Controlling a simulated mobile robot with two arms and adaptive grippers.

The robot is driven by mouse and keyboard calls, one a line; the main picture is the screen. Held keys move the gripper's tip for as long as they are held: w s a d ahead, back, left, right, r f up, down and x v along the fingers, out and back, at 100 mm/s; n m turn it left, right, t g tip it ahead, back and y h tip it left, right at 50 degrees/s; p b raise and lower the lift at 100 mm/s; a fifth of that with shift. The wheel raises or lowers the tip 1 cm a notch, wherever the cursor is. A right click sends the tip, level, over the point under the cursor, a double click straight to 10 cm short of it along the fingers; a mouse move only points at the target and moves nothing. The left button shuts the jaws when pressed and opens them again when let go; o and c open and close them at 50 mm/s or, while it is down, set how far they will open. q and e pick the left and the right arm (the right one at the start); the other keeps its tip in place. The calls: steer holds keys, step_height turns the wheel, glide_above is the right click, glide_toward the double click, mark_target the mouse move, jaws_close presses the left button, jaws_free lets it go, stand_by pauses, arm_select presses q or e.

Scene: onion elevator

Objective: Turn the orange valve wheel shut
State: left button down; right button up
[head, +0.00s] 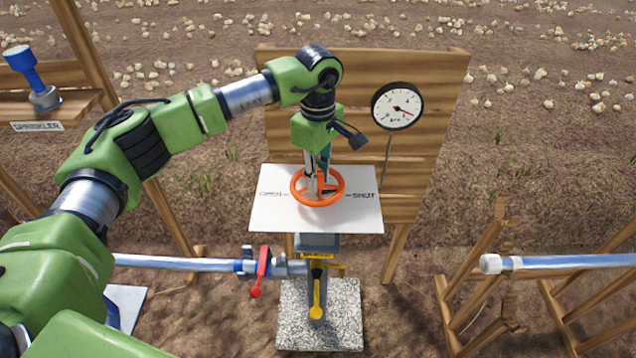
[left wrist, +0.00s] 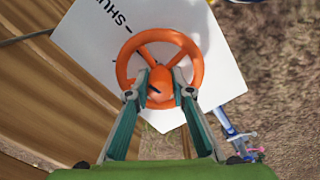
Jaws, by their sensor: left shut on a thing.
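The orange valve wheel (head: 303,199) lies flat above a white plate (head: 360,215) marked OPEN on the left and SHUT on the right. My left gripper (head: 321,187) points down at the wheel's middle. In the left wrist view, the wheel (left wrist: 191,47) fills the upper middle, and my left gripper (left wrist: 160,88) has a finger on each side of its orange hub. It is shut on the wheel there. Part of the hub is hidden by the fingers. My right gripper is not in view.
A round gauge (head: 397,106) is on the wooden board (head: 425,165) behind the wheel. Below the plate are a pipe (head: 180,262), a red lever (head: 263,268) and a yellow lever (head: 316,295). A separate pipe (head: 570,262) rests on wooden stands at right.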

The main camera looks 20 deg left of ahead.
mark_target(318, 172)
arm_select(q)
steer(key=shift+m+b, duration=0.6)
steer(key=shift+m, duration=0.4)
steer(key=c, duration=2.1)
jaws_free()
steer(key=shift+r, duration=0.1)
step_height(318, 172, up, 12)
steer(key=shift+f, duration=0.1)
